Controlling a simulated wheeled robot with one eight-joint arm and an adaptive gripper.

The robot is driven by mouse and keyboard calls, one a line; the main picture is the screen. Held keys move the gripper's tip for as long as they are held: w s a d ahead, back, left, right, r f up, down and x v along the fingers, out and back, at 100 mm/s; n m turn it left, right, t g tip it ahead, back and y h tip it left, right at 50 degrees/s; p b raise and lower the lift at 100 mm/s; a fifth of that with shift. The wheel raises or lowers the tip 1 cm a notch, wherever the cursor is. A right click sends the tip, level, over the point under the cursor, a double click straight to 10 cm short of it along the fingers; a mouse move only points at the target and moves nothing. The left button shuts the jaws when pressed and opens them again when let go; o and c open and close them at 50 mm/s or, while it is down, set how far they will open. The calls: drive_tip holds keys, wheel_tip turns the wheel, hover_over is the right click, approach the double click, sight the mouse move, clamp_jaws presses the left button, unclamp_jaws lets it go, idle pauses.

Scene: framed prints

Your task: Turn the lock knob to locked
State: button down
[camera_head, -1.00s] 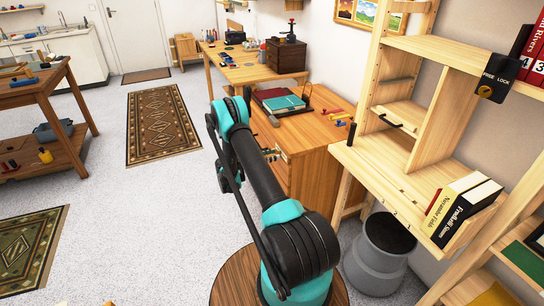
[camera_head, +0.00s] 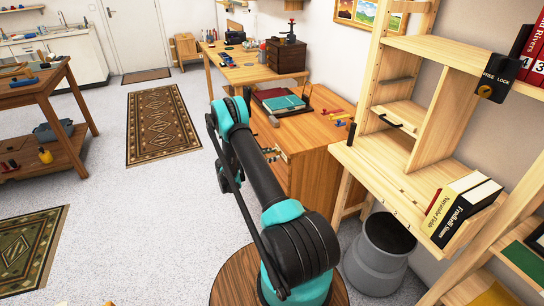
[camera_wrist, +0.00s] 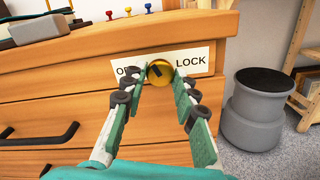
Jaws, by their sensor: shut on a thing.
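The round brass lock knob (camera_wrist: 160,73) sits on a white label plate (camera_wrist: 190,64) on the front of the wooden drawer cabinet (camera_wrist: 60,84). LOCK is readable to the right of the knob; the word on the left is partly covered by a finger. A dark mark on the knob's face slants toward the upper left, toward the covered word. My gripper (camera_wrist: 162,78) has its fingers on both sides of the knob, shut on it. In the head view, my arm hides most of the gripper and the knob; the cabinet top (camera_head: 318,122) shows beyond.
A grey stool-like bin (camera_wrist: 256,108) stands right of the cabinet. A light wooden shelf unit (camera_head: 440,110) with books (camera_head: 465,208) is close on the right. A black FREE/LOCK fitting (camera_head: 495,85) is on that shelf.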

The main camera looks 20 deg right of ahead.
drive_tip(key=m, duration=1.3)
drive_tip(key=shift+m, duration=0.3)
drive_tip(key=shift+a, duration=0.1)
drive_tip(key=c, duration=1.2)
unclamp_jaws()
drive_tip(key=shift+a+r, duration=0.1)
drive_tip(key=a, duration=1.1)
drive_tip(key=shift+s+a, duration=0.15)
drive_tip(key=shift+a, duration=0.25)
